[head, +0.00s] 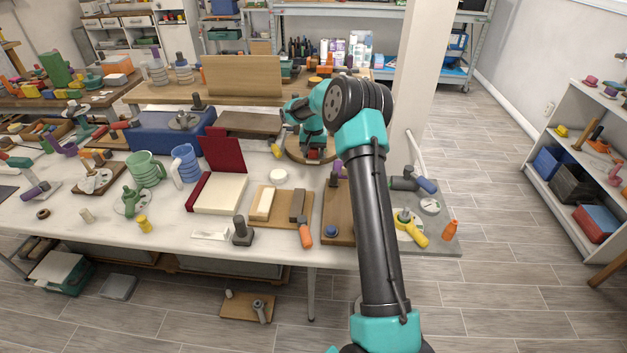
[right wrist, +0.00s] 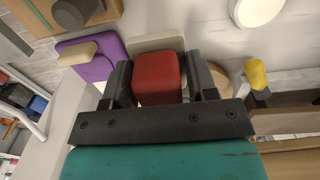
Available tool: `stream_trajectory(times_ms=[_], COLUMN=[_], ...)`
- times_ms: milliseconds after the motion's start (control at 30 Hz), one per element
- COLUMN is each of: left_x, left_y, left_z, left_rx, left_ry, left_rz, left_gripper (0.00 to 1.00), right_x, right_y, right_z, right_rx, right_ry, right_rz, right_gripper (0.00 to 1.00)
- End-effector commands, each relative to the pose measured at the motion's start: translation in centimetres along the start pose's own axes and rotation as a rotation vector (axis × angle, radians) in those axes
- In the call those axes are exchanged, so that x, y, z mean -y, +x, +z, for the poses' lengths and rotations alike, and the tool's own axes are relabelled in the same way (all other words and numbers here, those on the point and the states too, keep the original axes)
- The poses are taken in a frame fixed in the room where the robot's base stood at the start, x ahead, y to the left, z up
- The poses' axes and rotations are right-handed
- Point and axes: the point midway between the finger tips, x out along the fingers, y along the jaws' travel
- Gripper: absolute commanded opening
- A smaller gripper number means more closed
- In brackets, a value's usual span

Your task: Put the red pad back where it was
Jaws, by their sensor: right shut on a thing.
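The red pad (right wrist: 158,77) is a small rounded block. My right gripper (right wrist: 160,84) is shut on it, one dark finger at each side, in the right wrist view. In the head view my right gripper (head: 315,150) is over the round wooden board (head: 296,154) at the table's right part, and only a bit of red shows beneath it. A pale beige pad (right wrist: 156,44) shows just beyond the red pad in the right wrist view; I cannot tell whether they touch. My left gripper is not in view.
A purple block (right wrist: 90,62) with a tan piece lies beside the gripper. A yellow-tipped peg (right wrist: 257,76) stands at the other side. A white disc (head: 278,175), an open red-covered book (head: 218,190) and a wooden tray (head: 268,222) occupy the table in front.

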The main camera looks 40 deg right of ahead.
Motion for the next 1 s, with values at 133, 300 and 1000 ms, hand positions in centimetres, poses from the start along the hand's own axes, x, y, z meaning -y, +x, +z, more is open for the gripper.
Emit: stream_trajectory(times_ms=[133, 300, 1000], left_x=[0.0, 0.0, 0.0], left_y=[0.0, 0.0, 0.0], left_z=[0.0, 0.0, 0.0], left_rx=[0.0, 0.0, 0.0], left_ry=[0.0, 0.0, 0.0], left_rz=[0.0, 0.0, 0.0], left_gripper=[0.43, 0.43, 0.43], right_x=[-0.1, -0.1, -0.1], right_y=[0.0, 0.0, 6.2], right_z=[-0.1, 0.0, 0.0], right_rx=[0.0, 0.0, 0.0], right_ry=[0.005, 0.004, 0.003], right_rz=[0.0, 0.0, 0.0], right_gripper=[0.3, 0.3, 0.3])
